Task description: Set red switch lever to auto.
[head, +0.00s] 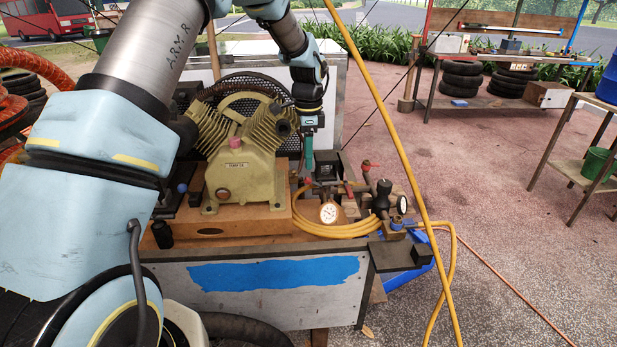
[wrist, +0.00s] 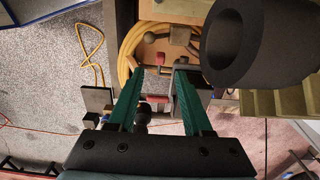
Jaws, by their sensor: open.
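The black switch box (head: 327,160) stands on the cart beside the compressor pump. A small red piece (head: 307,181), which looks like the switch lever, shows just below my gripper (head: 309,165). In the wrist view a red piece (wrist: 160,58) lies near the line between the fingertips of my gripper (wrist: 159,76). The teal fingers are apart with nothing held between them. I cannot tell whether a finger touches the lever. The lever's setting and any auto marking are too small to read.
The olive compressor pump (head: 237,165) stands close left of my gripper. A taut yellow hose (head: 390,110) crosses in front. Open paving lies right.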

